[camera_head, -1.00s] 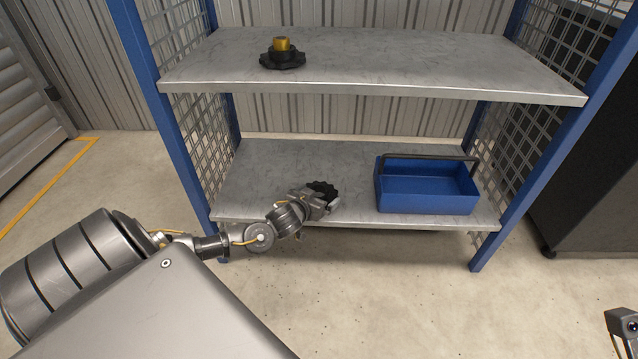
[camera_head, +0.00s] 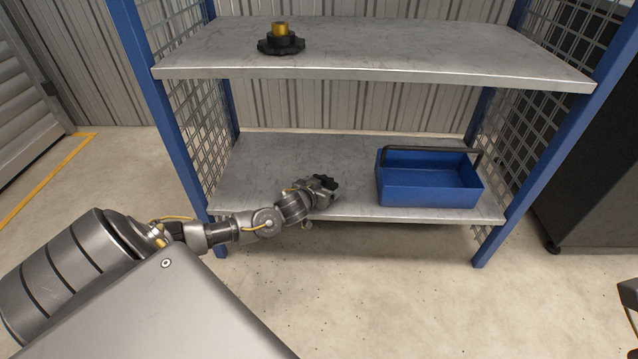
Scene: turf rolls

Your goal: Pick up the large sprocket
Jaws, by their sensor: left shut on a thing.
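My left gripper (camera_head: 326,194) is over the front part of the lower shelf, shut on a dark toothed sprocket (camera_head: 327,182). The fingers and wrist hide part of this sprocket, and I cannot tell whether it touches the shelf. Another black sprocket (camera_head: 281,45) with a gold hub lies on the upper shelf, at the left, with no gripper near it. A small dark part of my right arm shows at the right edge. My right gripper cannot be made out.
A blue open box with a dark handle (camera_head: 428,194) stands on the lower shelf, right of my left gripper. The upper shelf (camera_head: 420,58) is above, mostly bare. Blue posts and mesh sides bound the rack. The floor in front is clear.

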